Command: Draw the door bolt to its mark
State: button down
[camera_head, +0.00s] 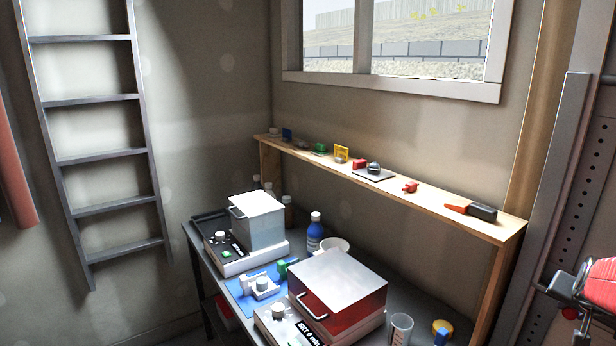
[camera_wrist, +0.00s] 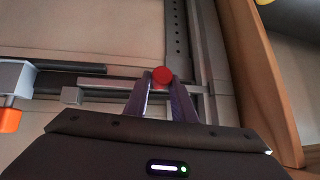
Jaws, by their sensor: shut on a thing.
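In the wrist view the door bolt shows as a thin grey horizontal bar (camera_wrist: 118,96) with a round red knob (camera_wrist: 162,76). My gripper (camera_wrist: 161,92) reaches up from below, with one finger on each side of the knob's stem, and is shut on the bolt knob. A small grey block (camera_wrist: 72,95) sits at the bar's left end. I cannot make out a mark for the bolt. In the head view a small red knob (camera_head: 570,313) shows at the lower right; the gripper is not clearly visible there.
A perforated upright (camera_wrist: 175,35) stands behind the knob, and a wooden post (camera_wrist: 262,80) rises close on the right. At left are a dark rod (camera_wrist: 75,68) and a grey block with an orange end (camera_wrist: 10,120). The head view shows a cluttered bench (camera_head: 228,292).

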jog(key=shift+w+r, duration=0.2)
jog(key=shift+w, duration=0.25)
jog(key=c, duration=1.4)
grip_release()
jog(key=shift+s+a+r, duration=0.1)
jog(key=shift+r, duration=0.05)
jog(key=v, duration=1.3)
jog(key=shift+s+a, duration=0.2)
jog(key=shift+a, duration=0.15)
